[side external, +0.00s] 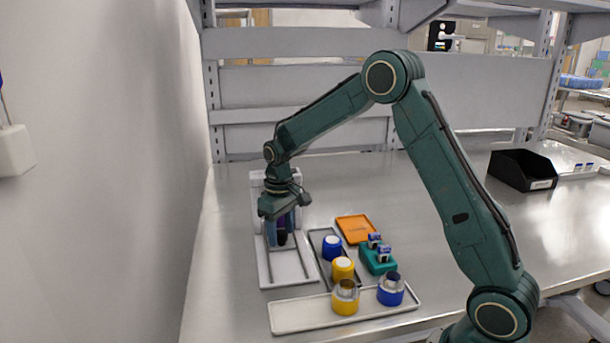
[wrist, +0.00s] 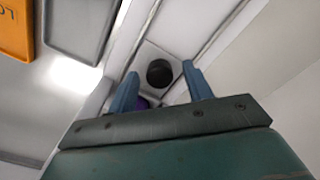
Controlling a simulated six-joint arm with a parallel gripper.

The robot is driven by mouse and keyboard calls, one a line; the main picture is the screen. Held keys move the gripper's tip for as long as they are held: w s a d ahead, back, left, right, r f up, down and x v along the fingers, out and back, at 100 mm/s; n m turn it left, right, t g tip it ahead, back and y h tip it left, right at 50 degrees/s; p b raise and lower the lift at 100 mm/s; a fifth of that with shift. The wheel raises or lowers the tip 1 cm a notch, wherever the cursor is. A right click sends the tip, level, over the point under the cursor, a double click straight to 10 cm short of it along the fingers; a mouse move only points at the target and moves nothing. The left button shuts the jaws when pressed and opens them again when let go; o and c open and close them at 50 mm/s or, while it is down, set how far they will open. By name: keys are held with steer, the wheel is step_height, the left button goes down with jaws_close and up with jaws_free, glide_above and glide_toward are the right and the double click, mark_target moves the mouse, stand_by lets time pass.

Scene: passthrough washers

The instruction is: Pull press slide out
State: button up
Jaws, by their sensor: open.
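The press is a long white base (side external: 288,273) with two rails, on the left of the bench in the side external view. In the wrist view its slide looks like a pale square plate (wrist: 152,52) with a dark round knob (wrist: 160,73) between the rails. My gripper (side external: 279,236) points down over the press; its two blue fingers (wrist: 160,76) are apart, one on each side of the knob in the picture. I cannot tell whether they touch it. A purple part (wrist: 143,103) shows behind the fingers, mostly hidden.
Right of the press are a grey tray with a blue jar (side external: 332,247) and a yellow jar (side external: 343,268), an orange tray (side external: 354,229) and a teal block (side external: 378,260). A white tray (side external: 300,317) in front holds two ringed cups. A black bin (side external: 522,169) stands far right.

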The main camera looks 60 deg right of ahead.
jaws_close()
steer(key=s+a, duration=0.8)
steer(key=shift+a, duration=0.1)
stand_by(0.4)
jaws_free()
steer(key=shift+r, duration=0.1)
step_height(320, 180, up, 14)
stand_by(0.7)
steer(key=shift+s, duration=0.1)
